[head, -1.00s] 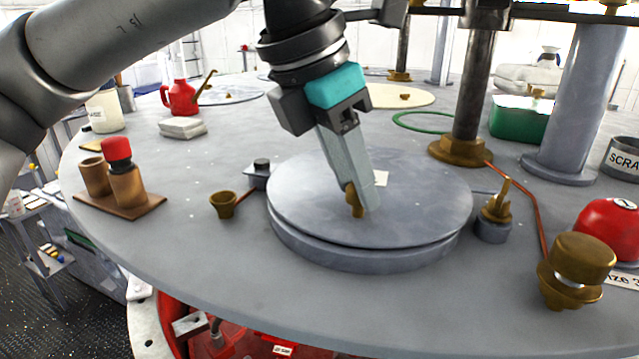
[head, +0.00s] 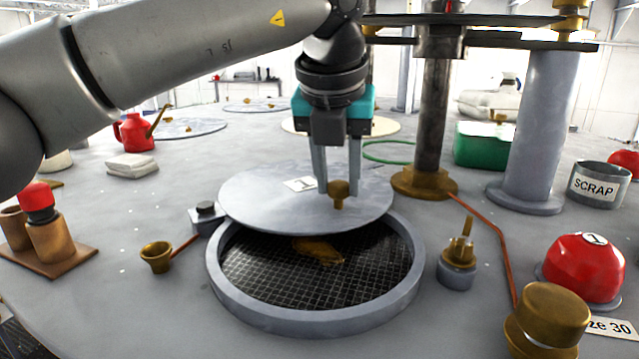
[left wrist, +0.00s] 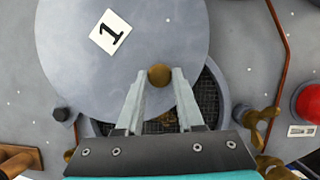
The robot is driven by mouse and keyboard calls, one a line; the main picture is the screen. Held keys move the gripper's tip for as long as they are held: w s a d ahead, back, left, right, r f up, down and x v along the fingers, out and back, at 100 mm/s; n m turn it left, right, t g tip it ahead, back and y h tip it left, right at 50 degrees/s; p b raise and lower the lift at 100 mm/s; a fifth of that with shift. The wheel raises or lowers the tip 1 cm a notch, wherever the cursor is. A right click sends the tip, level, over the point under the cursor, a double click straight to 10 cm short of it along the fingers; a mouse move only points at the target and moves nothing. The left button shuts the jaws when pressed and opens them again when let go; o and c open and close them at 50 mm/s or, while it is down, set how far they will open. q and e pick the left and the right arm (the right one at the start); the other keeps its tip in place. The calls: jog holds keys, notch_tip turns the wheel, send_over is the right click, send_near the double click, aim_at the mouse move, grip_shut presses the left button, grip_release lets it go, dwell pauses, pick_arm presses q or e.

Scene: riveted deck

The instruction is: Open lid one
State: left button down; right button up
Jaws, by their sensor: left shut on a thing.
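Lid one (head: 265,208) is a flat grey disc with a white "1" label (head: 299,184) and a small brass knob (head: 339,202). It sits shifted backward, covering only the rear of the round opening. The opening's grey rim (head: 232,299) surrounds a dark mesh floor (head: 300,285) with a yellow-brown lump (head: 318,251) on it. My left gripper (head: 338,188) points down and is shut on the knob. The left wrist view shows the fingers (left wrist: 159,88) at the knob (left wrist: 159,75) and the lid (left wrist: 150,45). My right gripper is out of view.
A brass cup (head: 157,257) and a black-topped block (head: 206,216) stand left of the rim. A brass-tipped fitting (head: 459,262), a red dome (head: 583,268) and a brass knob (head: 548,318) are at right. A dark post (head: 432,130) rises behind the lid's right side.

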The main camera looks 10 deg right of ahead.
aim_at(333, 200)
pick_arm(q)
jog(key=shift+w+d+n+y+p, duration=0.1)
jog(key=shift+w+n+y+p, duration=0.3)
jog(key=shift+w+n, duration=1)
jog(key=shift+w+m, duration=0.25)
jog(key=shift+m, duration=0.05)
jog(key=c, duration=0.5)
grip_release()
jog(key=shift+r, duration=0.1)
jog(key=shift+s+r+b, duration=0.35)
jog(key=shift+r+b, duration=0.1)
jog(key=shift+b, duration=0.05)
jog(key=s+b, duration=0.1)
jog(key=s, duration=0.2)
jog(key=s+a+b, duration=0.1)
jog(key=s+b, duration=0.1)
jog(key=s, duration=0.2)
jog(key=s+a+b, duration=0.1)
jog(key=s, duration=0.2)
jog(key=shift+s+a+b, duration=0.15)
jog(key=shift+b, duration=0.2)
jog(key=shift+s+a, duration=0.15)
jog(key=shift+s, duration=0.5)
